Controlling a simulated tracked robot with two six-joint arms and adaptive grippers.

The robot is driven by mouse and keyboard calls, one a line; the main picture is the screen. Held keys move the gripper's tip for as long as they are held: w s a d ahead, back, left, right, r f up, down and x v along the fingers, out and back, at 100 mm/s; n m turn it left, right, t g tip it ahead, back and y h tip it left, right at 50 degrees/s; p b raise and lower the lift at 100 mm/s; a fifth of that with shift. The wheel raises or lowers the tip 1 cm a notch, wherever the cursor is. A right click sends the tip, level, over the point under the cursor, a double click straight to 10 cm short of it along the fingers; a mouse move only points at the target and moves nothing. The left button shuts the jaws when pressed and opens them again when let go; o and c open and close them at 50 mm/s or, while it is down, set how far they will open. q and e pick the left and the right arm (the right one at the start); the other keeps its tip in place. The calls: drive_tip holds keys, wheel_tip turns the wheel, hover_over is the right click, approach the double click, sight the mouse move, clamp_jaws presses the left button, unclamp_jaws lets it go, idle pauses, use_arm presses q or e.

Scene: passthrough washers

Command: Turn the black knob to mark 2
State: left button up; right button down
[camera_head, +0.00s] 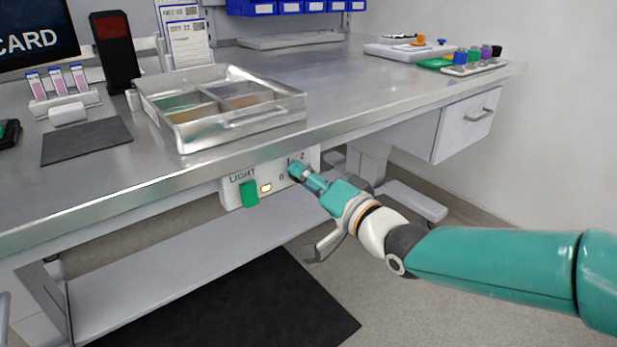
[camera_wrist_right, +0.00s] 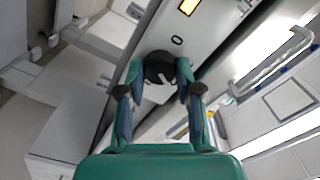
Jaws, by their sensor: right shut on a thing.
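The black knob (camera_wrist_right: 158,66) sits on the light grey panel (camera_wrist_right: 200,25) and carries a white pointer line. My right gripper (camera_wrist_right: 158,86) has a finger on each side of the knob and is shut on it. The mark 0 shows beside the knob in the wrist view. In the head view, my right gripper (camera_head: 304,174) reaches the panel (camera_head: 234,187) under the bench edge and mostly covers the knob. Marks 0 and 2 are readable around it there. Which mark the pointer faces I cannot tell. My left gripper is not in view.
A green switch (camera_head: 250,193) and a lit amber lamp (camera_head: 266,187) are left of the knob, under the word LIGHT. The steel bench edge (camera_head: 205,158) overhangs the panel. A divided metal tray (camera_head: 265,124) stands on the bench above. A drawer (camera_head: 468,120) is at the right.

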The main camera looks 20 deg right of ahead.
drive_tip(key=shift+w+d, duration=0.1)
drive_tip(key=shift+d, duration=0.1)
drive_tip(key=c, duration=0.8)
unclamp_jaws()
drive_tip(key=shift+o, duration=0.2)
drive_tip(key=shift+a, duration=0.1)
drive_tip(key=v, duration=1.2)
drive_tip(key=shift+f, duration=0.15)
